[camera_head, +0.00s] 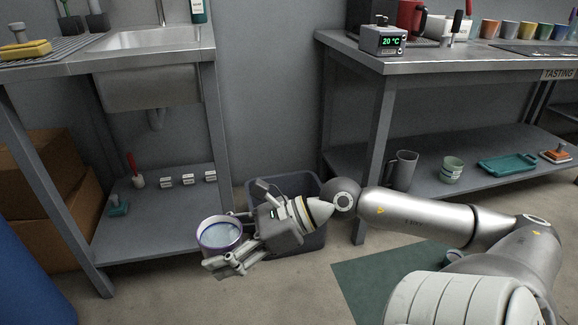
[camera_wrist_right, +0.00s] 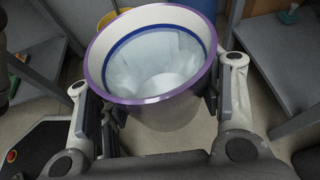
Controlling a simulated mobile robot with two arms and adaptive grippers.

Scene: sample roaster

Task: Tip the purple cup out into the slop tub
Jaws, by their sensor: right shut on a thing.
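A dark grey tub (camera_head: 313,239) stands on the floor between the two benches, partly hidden behind my right gripper and wrist. I see no label on it. My left gripper is not in view.
The sink bench (camera_head: 98,64) has a lower shelf (camera_head: 160,235) with small items. The right bench (camera_head: 388,68) carries a display box (camera_head: 382,40); a grey jug (camera_head: 402,170) stands on its lower shelf. A green mat (camera_head: 375,285) lies on the floor.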

